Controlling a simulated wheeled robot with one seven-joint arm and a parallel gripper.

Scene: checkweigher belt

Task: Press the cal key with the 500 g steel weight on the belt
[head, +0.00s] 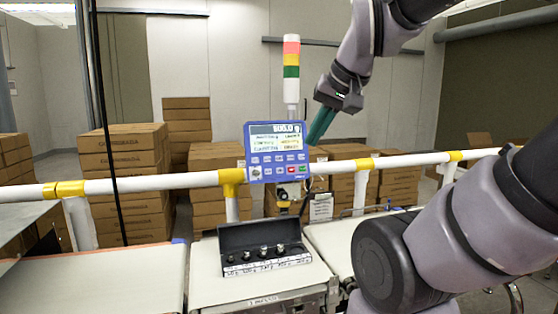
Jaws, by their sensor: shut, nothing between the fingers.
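The blue weigher terminal (255,160) hangs on the white rail. I cannot tell which is the 500 g weight, and none shows clearly apart from the case. My gripper (314,135), with teal fingers, is shut and empty, right of the screen and apart from the keys.
The white rail (130,186) with yellow joints crosses the view behind the belts. A signal tower (291,70) rises above the terminal. Brown cartons (125,160) are stacked behind the rail. The middle belt is bare in front of the case; my arm hides much of the right side.

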